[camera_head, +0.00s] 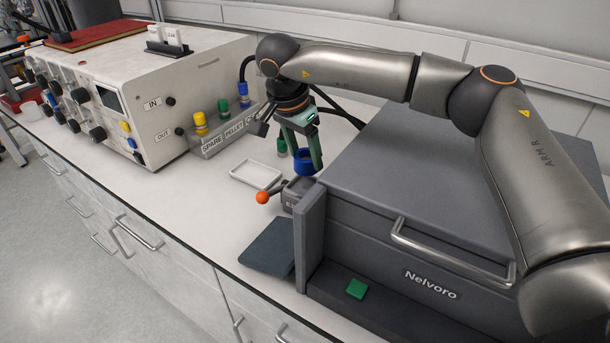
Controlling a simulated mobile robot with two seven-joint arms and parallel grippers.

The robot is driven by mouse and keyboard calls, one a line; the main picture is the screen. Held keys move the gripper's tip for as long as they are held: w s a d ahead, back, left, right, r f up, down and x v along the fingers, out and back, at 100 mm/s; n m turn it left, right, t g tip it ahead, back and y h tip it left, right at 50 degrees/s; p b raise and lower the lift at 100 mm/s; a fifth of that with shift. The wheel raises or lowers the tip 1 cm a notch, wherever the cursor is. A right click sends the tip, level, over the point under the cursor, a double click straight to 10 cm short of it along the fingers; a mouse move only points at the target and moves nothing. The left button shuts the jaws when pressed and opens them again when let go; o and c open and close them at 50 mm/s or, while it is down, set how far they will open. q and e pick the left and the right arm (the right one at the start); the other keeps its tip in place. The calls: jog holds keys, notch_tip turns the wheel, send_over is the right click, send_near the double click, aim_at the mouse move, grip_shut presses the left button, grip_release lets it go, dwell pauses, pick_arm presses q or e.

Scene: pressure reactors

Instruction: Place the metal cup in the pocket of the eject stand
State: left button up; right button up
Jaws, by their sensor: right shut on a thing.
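My right gripper (305,160) points down near the back left corner of the grey Nelvoro box and is shut on a blue cup-like piece (304,167), which I take to be the metal cup. The fingers hide part of it. The small grey block (296,190) just below and in front, with a lever ending in an orange ball (262,197), looks like the eject stand. Its label is mostly hidden and its pocket cannot be made out. The cup appears above or behind this block; I cannot tell whether they touch. My left gripper is not in view.
The large grey Nelvoro box (360,170) fills the right of the bench. A white tray (257,176) lies left of the block. A labelled rack (213,146) with yellow, green and blue pieces stands beside the instrument (190,85). A small green item (281,147) is behind the gripper.

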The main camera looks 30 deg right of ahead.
jog(key=shift+f, duration=2.55)
jog(key=o, duration=1.5)
jog(key=shift+f, duration=0.1)
jog(key=v, duration=1.2)
jog(key=shift+a, duration=0.1)
